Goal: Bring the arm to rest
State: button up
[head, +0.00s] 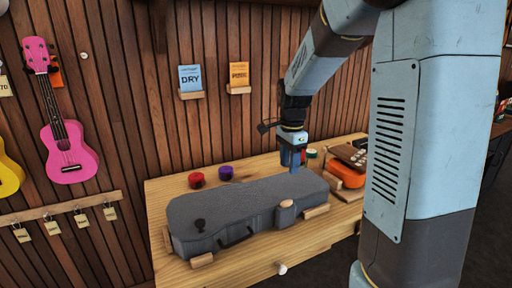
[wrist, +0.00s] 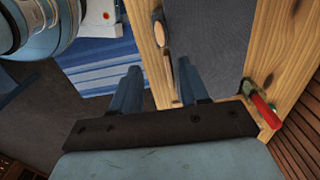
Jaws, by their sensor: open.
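My gripper (head: 292,166) points down over the narrow right end of a grey instrument case (head: 240,200) in the head view. Its blue fingers also show in the wrist view (wrist: 160,82), apart and with nothing between them. The case lies shut on a wooden bench (head: 165,268), and its grey top shows in the wrist view (wrist: 222,35). Whether my fingertips touch the case cannot be told. My upper arm covers the right part of the head view.
A red (head: 196,180) and a purple round item (head: 226,172) stand behind the case. An orange item (head: 346,172) is to its right. DRY (head: 190,78) and orange (head: 239,75) cards and a pink ukulele (head: 67,150) hang on the wall.

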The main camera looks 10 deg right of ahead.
jog(key=s+r+n+t, duration=0.2)
jog(key=s+r+n, duration=0.1)
jog(key=s+n, duration=0.2)
jog(key=s+r+n+t, duration=0.1)
jog(key=s+r+n, duration=0.3)
jog(key=s, duration=0.6)
jog(key=s+r+n+t, duration=0.2)
jog(key=s+r+n, duration=0.2)
jog(key=s+n, duration=0.2)
jog(key=shift+s+t, duration=0.3)
jog(key=shift+s, duration=0.75)
jog(key=shift+a, duration=0.2)
jog(key=shift+c, duration=0.2)
